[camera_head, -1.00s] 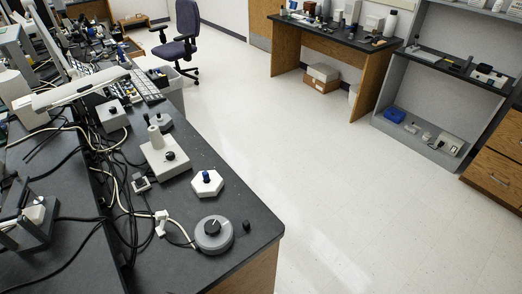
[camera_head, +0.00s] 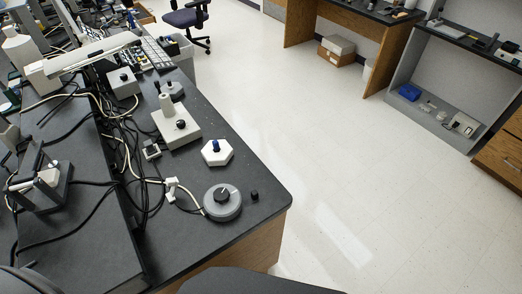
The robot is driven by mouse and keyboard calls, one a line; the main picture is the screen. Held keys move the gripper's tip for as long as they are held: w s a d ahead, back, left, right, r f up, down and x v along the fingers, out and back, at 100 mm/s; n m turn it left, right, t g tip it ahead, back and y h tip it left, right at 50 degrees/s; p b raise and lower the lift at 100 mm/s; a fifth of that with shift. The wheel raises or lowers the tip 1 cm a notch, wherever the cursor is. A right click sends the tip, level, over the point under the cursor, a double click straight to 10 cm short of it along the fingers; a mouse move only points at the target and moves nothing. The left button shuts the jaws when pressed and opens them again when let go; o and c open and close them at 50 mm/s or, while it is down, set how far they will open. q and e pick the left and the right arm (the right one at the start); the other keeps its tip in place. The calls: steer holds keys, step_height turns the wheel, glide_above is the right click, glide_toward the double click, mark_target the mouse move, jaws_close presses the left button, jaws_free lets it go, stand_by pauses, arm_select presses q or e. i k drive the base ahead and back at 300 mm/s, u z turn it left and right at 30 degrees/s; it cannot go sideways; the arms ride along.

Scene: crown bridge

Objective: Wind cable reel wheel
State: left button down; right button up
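A round grey wheel-like unit (camera_head: 222,203) with a black knob on top sits near the front right corner of the dark bench. It looks most like the reel wheel, but I cannot tell for certain. A pale cable (camera_head: 180,195) with a white connector runs up to its left side. A small black knob (camera_head: 254,195) stands just right of it, apart from it. Neither of my grippers shows in the view.
The dark bench top (camera_head: 205,255) is bare in front of the grey unit. A white hexagonal block (camera_head: 216,153) with a blue knob and a pale box (camera_head: 176,133) stand behind it. Tangled cables lie left. Open floor (camera_head: 350,170) lies right.

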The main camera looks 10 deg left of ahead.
mark_target(221, 195)
steer(key=u, duration=0.05)
steer(key=k, duration=0.45)
steer(key=u, duration=1.05)
steer(key=i, duration=0.5)
steer(key=z, duration=0.5)
